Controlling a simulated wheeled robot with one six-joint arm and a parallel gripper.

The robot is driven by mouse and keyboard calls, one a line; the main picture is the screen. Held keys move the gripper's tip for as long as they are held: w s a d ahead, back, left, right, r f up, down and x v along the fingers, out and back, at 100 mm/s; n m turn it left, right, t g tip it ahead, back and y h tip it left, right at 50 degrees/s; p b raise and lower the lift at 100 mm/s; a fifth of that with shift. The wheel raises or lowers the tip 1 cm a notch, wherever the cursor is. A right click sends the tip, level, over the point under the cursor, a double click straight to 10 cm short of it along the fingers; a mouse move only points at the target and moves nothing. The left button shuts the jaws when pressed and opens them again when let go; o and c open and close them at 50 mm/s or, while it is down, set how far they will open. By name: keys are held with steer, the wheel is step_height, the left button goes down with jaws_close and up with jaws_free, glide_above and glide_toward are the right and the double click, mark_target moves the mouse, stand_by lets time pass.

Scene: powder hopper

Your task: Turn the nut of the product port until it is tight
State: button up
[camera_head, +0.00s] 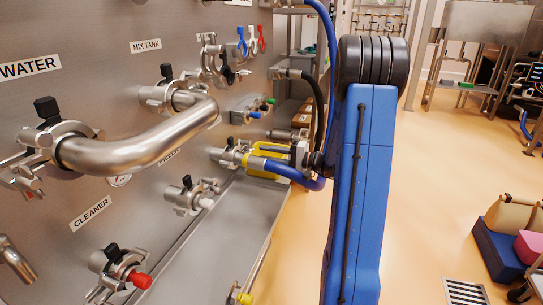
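A small label (169,158), partly hidden by the bent steel pipe and hard to read, sits on the steel panel. Below it is a clamped port (187,196) with a black nut (187,181) and a whitish end; I cannot confirm it is the product port. My gripper (298,152) is farther right, near another clamped port (231,155) with a black nut and yellow parts (262,160). My blue arm hides part of this area. I cannot tell whether my fingers touch anything or how far apart they are.
A bent steel pipe (145,145) joins the WATER and MIX TANK ports and juts out from the panel. A blue hose (297,179) loops by my gripper. A steel tray (215,235) lies below. A red-capped port (135,279) is lower left. Open floor (430,190) is at right.

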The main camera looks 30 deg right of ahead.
mark_target(253, 151)
steer(key=shift+x, duration=3.2)
steer(key=shift+r, duration=0.1)
jaws_close()
